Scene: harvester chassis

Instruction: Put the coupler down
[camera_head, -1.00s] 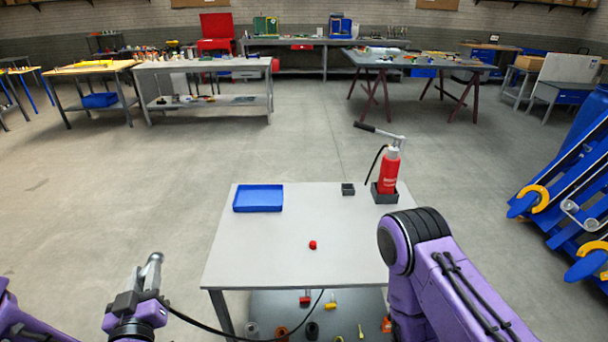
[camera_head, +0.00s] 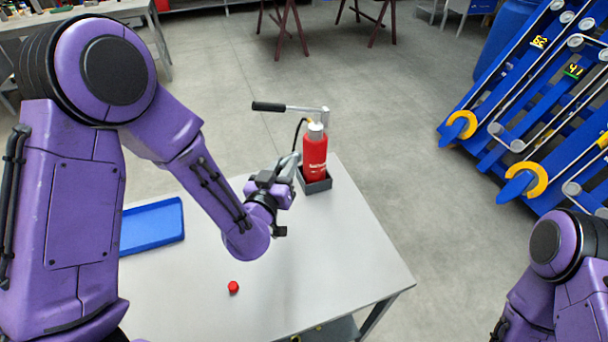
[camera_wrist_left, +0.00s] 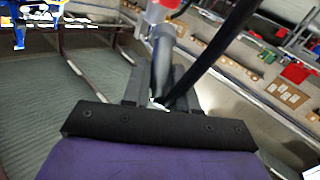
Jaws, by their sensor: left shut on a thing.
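The coupler (camera_head: 289,163), a grey metal cylinder, is held in my left gripper (camera_head: 281,176), which is shut on it. The gripper is over the table's far part, just left of the red hand pump (camera_head: 314,155). In the left wrist view the coupler (camera_wrist_left: 162,62) stands between the dark jaws (camera_wrist_left: 160,88). A black hose (camera_wrist_left: 215,55) runs across beside it. Whether the coupler touches anything beneath is hidden by the gripper. My right gripper is out of view; only part of my right arm shows at the lower right.
The pump sits in a dark square holder (camera_head: 316,184) on the grey table (camera_head: 345,245). A blue tray (camera_head: 152,228) is partly behind my left arm. A small red cap (camera_head: 233,287) lies near the front. The table's right side is clear. Blue machinery (camera_head: 535,120) stands right.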

